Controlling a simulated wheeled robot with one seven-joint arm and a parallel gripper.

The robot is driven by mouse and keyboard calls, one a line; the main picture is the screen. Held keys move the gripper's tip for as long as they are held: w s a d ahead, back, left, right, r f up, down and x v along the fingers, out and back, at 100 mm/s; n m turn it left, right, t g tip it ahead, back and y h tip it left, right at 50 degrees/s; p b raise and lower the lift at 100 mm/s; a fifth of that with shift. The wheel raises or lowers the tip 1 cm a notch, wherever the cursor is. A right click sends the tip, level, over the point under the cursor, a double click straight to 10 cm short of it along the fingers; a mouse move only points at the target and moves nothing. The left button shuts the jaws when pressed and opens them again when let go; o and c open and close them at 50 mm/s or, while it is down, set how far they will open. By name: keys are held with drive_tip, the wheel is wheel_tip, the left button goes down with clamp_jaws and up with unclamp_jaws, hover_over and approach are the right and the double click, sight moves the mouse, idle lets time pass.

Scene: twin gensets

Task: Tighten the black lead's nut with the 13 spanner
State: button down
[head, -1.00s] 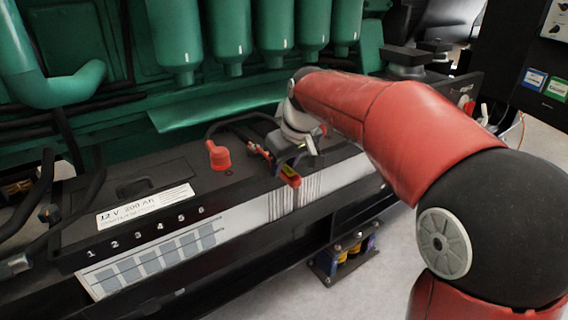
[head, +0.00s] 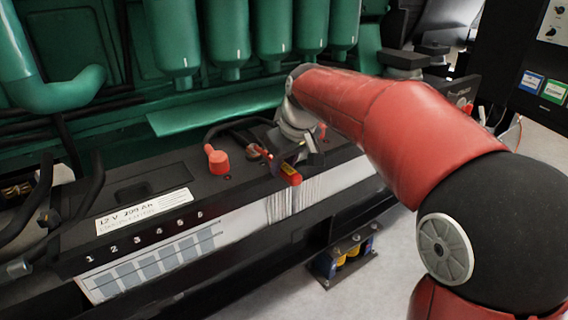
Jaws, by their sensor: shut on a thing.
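My gripper (head: 299,152), at the end of my red arm, is low over the battery's right part. It is shut on a red-handled tool with a yellow mark, which I take to be the 13 spanner (head: 290,175). The handle points down and right over the battery's front edge. The spanner's other end runs up and left, near a small round terminal part (head: 252,150). A black lead (head: 228,124) curves over the battery behind it. I cannot make out the nut, or whether the spanner's jaw is on it.
The battery (head: 120,195) has a red terminal cap (head: 216,160) left of my gripper. Green engine parts (head: 230,45) stand close behind. A low bracket with blue and yellow parts (head: 345,255) is below the battery's front. The pale floor in front is open.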

drive_tip(key=shift+r, duration=2.25)
